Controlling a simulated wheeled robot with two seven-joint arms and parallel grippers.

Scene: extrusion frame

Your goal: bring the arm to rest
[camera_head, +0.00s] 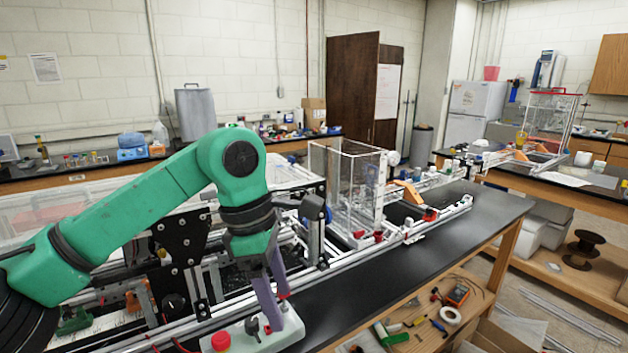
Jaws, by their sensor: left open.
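My left arm is green and comes in from the left, bends at a raised joint and points down. Its left gripper (275,314) has purple-grey fingers and is open. The fingertips are over or beside a pale control box with a red button (221,340) at the bottom of the picture. I cannot tell whether they touch the box. Nothing shows held between the fingers. My right gripper is not in view.
An aluminium extrusion frame (440,208) runs along the black bench (480,212), close around the arm. A clear box (345,185) stands on it. The bench's front strip is clear. Tools and tape (450,316) lie on a lower wooden shelf.

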